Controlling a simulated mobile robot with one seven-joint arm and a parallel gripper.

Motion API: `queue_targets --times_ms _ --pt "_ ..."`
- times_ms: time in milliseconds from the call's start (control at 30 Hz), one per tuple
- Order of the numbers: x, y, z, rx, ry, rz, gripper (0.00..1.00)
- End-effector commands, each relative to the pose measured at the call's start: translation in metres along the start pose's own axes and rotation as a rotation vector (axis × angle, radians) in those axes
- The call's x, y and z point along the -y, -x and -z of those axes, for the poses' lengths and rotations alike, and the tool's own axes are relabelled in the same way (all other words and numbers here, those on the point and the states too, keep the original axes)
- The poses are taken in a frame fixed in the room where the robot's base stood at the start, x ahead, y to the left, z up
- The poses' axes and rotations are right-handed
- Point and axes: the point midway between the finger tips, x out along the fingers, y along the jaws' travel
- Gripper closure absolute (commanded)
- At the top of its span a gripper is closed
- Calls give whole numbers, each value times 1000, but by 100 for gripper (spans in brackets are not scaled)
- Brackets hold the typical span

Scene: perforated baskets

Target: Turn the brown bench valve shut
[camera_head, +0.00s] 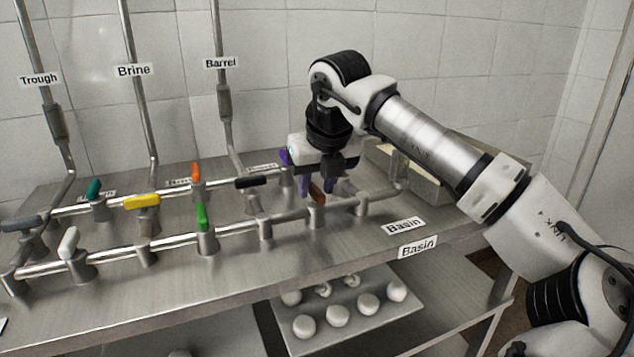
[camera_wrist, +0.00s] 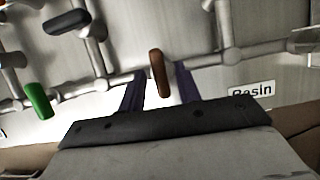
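The brown valve handle (camera_head: 316,194) sits on the front pipe run of the bench, near its right end. It also shows in the wrist view (camera_wrist: 157,72), lying crosswise to its pipe. My gripper (camera_head: 317,187) is over it, pointing down. In the wrist view my gripper (camera_wrist: 160,88) is open, with one dark purple finger on each side of the handle. Gaps show between the handle and both fingers, and I see no contact. In the head view the fingers hide part of the handle.
Nearby valve handles are green (camera_head: 202,216), black (camera_head: 253,182), orange (camera_head: 196,174), yellow (camera_head: 142,202), white (camera_head: 69,243) and teal (camera_head: 94,188). A purple handle (camera_head: 285,157) is close behind my gripper. A tray (camera_head: 375,330) of round pale items is below the bench.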

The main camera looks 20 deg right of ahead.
Motion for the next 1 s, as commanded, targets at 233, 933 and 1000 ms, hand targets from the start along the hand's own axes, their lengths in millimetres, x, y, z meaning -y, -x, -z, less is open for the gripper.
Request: queue_targets --times_ms 233,933,1000 --pt "0 0 0 2 1 -1 63" --pt "0 120 -2 3 0 0 63" --pt "0 128 -2 2 1 1 63"
